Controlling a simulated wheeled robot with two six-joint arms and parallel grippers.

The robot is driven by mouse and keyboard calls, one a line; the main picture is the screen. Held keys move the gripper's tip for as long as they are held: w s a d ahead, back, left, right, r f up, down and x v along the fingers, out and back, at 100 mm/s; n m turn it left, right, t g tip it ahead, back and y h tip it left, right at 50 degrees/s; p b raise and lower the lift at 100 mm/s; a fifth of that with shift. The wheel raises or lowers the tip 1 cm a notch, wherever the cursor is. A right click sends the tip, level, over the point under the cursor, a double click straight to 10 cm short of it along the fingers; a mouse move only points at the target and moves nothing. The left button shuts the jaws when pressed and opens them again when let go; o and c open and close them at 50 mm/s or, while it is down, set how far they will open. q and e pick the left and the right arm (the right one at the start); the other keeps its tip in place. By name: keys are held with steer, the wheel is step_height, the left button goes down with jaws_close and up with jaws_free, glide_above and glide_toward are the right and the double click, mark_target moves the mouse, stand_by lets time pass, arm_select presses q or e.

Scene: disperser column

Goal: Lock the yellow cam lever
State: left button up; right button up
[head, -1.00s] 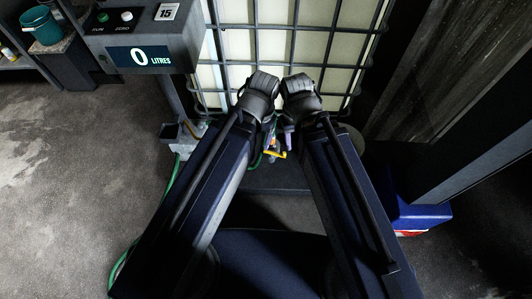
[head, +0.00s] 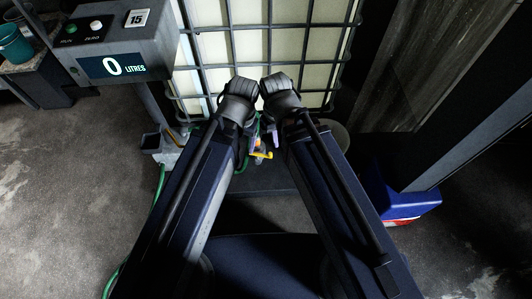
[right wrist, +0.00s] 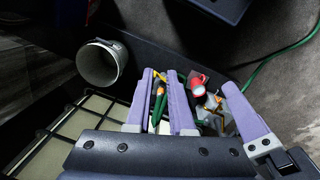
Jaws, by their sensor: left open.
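The yellow lever (head: 263,155) shows low in the gap between my two arms in the head view, at the foot of the caged tank. In the right wrist view a small yellow piece (right wrist: 157,76) shows by the tips of my right gripper (right wrist: 160,73). The purple fingers of that gripper stand apart, with green and orange parts visible between them; no contact is clear. One purple finger of my left gripper (right wrist: 232,88) shows to the right, beside the fittings; its other finger is not clear. In the head view my arms hide most of both grippers.
A white caged tank (head: 250,45) stands ahead. A meter box (head: 115,66) reading 0 litres is at the left. A red-ended cylinder (right wrist: 197,86) lies among the fittings. A green hose (right wrist: 285,50) runs off right. A blue box (head: 385,190) sits on the floor at right.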

steer(key=w+f+t+b, duration=0.1)
steer(key=w+f+b, duration=0.5)
steer(key=f+b, duration=0.4)
steer(key=w+a+f+t+y+b, duration=0.1)
steer(key=w+f+b, duration=0.6)
steer(key=f+b, duration=0.2)
steer(key=w+a+f+m+t+b, duration=0.1)
steer(key=w+f+b, duration=0.6)
steer(key=f+b, duration=0.3)
steer(key=shift+f+t+y+b, duration=0.3)
steer(key=shift+f+y, duration=0.1)
steer(key=shift+f, duration=0.25)
jaws_close()
steer(key=shift+w+f+b, duration=0.5)
steer(key=shift+b, duration=0.1)
